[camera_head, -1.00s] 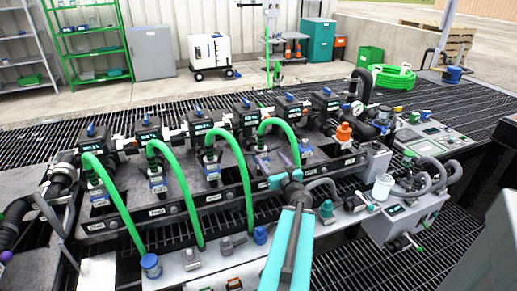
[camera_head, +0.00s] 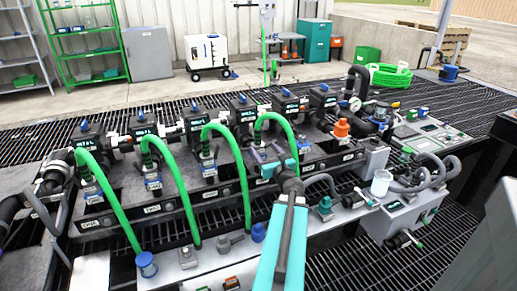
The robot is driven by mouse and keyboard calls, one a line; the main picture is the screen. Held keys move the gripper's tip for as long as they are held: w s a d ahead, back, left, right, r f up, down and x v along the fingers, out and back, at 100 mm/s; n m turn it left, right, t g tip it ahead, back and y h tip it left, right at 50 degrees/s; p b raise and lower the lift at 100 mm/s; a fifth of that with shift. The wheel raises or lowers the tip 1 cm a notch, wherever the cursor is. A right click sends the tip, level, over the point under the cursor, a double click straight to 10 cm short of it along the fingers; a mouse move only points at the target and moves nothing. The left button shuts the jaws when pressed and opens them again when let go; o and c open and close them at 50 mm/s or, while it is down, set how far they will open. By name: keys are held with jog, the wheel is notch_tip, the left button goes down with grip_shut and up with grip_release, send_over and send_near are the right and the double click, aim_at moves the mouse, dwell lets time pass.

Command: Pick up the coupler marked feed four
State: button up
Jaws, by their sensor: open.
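Several green hoses arch from the manifold valves to the front plate, each with a coupler at its valve end. Labels are too small to read, so I cannot confirm which coupler is feed four.
A blue cap (camera_head: 258,232) and a grey fitting (camera_head: 223,244) stand on the front plate. A white cup (camera_head: 381,183) and an orange fitting (camera_head: 342,128) are to the right. The hose arches crowd the left side of my gripper.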

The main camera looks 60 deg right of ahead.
aim_at(260, 144)
jog(key=shift+x, duration=2.45)
jog(key=shift+a+r+x, duration=0.1)
jog(key=shift+a+x, duration=0.05)
jog(key=shift+x, duration=0.65)
jog(key=shift+a+r+x, duration=0.1)
jog(key=shift+r+x, duration=0.05)
jog(key=shift+x, duration=1.75)
jog(key=shift+a, duration=0.1)
jog(key=c, duration=1.4)
